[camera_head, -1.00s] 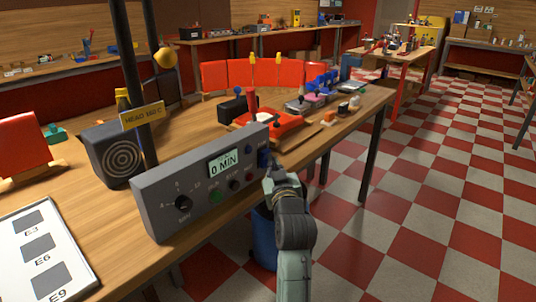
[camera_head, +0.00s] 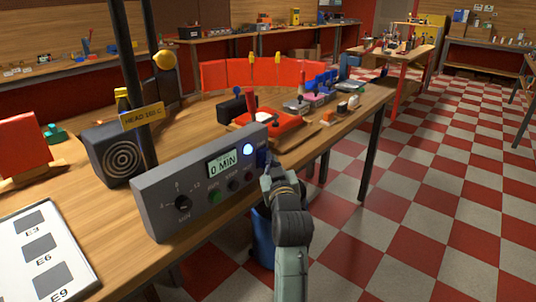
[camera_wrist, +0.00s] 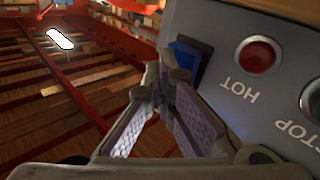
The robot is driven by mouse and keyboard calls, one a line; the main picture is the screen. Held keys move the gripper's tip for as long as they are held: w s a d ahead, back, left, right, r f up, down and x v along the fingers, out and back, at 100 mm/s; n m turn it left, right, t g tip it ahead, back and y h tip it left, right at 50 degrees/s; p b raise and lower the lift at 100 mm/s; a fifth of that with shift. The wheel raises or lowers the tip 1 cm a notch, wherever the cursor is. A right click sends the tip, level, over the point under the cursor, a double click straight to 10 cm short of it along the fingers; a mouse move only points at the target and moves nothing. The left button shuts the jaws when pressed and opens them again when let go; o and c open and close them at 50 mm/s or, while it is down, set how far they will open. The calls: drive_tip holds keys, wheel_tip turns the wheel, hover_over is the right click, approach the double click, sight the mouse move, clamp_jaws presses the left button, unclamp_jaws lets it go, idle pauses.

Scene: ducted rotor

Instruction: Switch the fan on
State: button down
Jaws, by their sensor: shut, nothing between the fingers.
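A grey control panel (camera_head: 160,193) stands on the near table edge, with a dial, a "0 MIN" display, a green button and a STOP button. A round lamp (camera_head: 247,149) near its right end glows bluish white. A blue rocker switch (camera_head: 262,157) is at the right end; it also shows in the wrist view (camera_wrist: 187,60). My gripper (camera_head: 267,172) is at that end, its fingers together and empty. In the wrist view the fingertips (camera_wrist: 166,72) are right beside the switch; I cannot tell whether they touch it. A grey box with a ringed round grille (camera_head: 121,158) stands behind the panel.
A red "HOT" lamp (camera_wrist: 257,55) is beside the switch. A black post with a yellow sign (camera_head: 142,117) rises behind the panel. A red device (camera_head: 270,131) and small parts lie farther back. A white board (camera_head: 40,255) lies at left. The checkered floor at right is clear.

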drive_tip(key=shift+a+r, duration=0.2)
drive_tip(key=shift+a, duration=0.4)
drive_tip(key=shift+s+d+f+b, duration=0.5)
drive_tip(key=shift+s+d+f, duration=0.15)
drive_tip(key=shift+f, duration=0.1)
drive_tip(key=shift+s+d+f+b, duration=0.35)
drive_tip(key=shift+s+d+b, duration=0.1)
drive_tip(key=shift+d, duration=0.2)
drive_tip(key=shift+s+d+f+b, duration=0.3)
drive_tip(key=shift+s+d+f, duration=0.1)
drive_tip(key=shift+d, duration=0.3)
drive_tip(key=shift+s+d+f+b, duration=0.35)
drive_tip(key=shift+s+d+b, duration=0.1)
drive_tip(key=shift+d, duration=0.2)
